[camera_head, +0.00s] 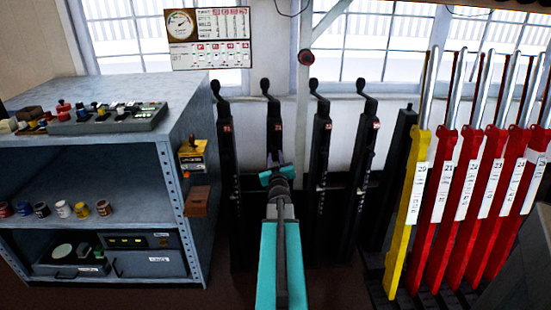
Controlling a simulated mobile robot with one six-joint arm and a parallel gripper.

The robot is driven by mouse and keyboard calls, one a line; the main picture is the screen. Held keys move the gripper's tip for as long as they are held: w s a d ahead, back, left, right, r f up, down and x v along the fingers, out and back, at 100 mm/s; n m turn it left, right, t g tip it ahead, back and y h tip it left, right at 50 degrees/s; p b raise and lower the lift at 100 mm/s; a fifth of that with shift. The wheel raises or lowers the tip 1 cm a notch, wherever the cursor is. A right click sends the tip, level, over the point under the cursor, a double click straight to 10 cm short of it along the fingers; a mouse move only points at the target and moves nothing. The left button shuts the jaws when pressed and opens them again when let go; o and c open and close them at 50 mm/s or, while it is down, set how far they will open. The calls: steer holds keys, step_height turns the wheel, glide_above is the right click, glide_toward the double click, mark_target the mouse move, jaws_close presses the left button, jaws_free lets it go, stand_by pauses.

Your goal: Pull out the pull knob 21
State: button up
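Four black posts with cranked handles stand in a row at the middle, each with a small red label too small to read. They are the first post (226,150), second (274,118), third (321,150) and fourth (366,150). I cannot tell which part is pull knob 21. My teal arm reaches forward from the bottom centre. My gripper (274,160) is in front of the second post, below its label, and hides part of it. Whether it touches the post, and whether its fingers are open or shut, is too small to see.
A yellow lever (412,205) and several red levers (459,210) with white number plates and steel handles stand at the right. A grey shelf unit (172,185) with small items is at the left.

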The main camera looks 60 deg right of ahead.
jaws_close()
steer(key=shift+v, duration=1.3)
steer(key=shift+f, duration=0.15)
steer(key=o, duration=0.6)
jaws_free()
steer(key=shift+c, duration=0.2)
steer(key=shift+s+a, duration=0.1)
steer(key=shift+a, duration=0.05)
steer(key=shift+v, duration=1.4)
steer(key=shift+r+p, duration=0.3)
steer(key=shift+p, duration=0.2)
steer(key=shift+a+p, duration=0.15)
steer(key=shift+p, duration=0.45)
